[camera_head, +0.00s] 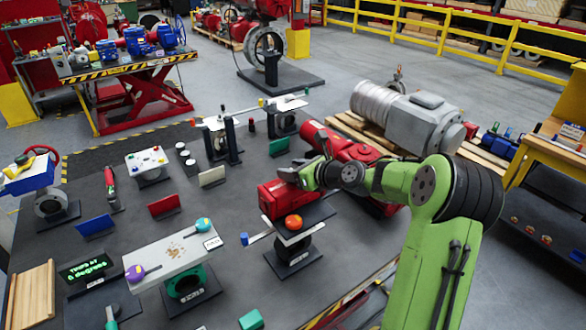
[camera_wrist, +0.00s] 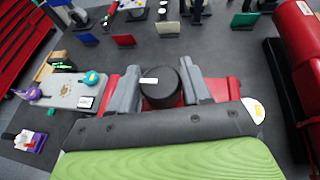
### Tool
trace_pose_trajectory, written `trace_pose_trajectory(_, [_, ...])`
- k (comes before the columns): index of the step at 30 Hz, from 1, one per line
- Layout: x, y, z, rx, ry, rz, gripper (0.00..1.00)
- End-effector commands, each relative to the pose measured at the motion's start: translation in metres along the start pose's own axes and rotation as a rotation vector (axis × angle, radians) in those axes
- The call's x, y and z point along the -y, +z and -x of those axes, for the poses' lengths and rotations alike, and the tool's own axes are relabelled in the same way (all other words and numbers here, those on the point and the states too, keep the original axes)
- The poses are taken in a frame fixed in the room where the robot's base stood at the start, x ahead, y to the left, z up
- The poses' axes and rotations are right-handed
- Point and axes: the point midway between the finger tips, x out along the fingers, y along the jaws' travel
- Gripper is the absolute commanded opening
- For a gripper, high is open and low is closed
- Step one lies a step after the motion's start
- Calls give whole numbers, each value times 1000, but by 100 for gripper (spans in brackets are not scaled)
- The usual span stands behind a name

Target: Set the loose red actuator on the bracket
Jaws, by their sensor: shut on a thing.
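The red actuator (camera_head: 277,198) is at the middle of the head view, directly under my gripper (camera_head: 292,176). In the wrist view, my gripper (camera_wrist: 160,88) has its two grey fingers on either side of a black round cap (camera_wrist: 160,96) with a white label. Red body of the actuator (camera_wrist: 219,88) shows on both sides of the fingers. A pale bracket plate (camera_head: 288,238) on a black stand is just below and in front of the actuator in the head view. It carries an orange-red knob and a blue-ended lever. I cannot tell whether the actuator touches anything beneath.
A larger red actuator (camera_head: 350,150) lies close behind and right of my gripper; its red cylinder (camera_wrist: 302,60) is at the wrist view's right. A white plate with teal and purple levers (camera_head: 168,253) stands to the left. Small coloured panels (camera_head: 163,206) stand behind.

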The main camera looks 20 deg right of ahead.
Motion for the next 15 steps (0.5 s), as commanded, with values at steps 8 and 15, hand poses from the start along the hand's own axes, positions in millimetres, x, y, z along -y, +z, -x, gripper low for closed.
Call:
trace_pose_trajectory(8, [-1,-2,-2,10,0,4,0])
trace_pose_trajectory(15, [-1,-6,-4,9,1,3,0])
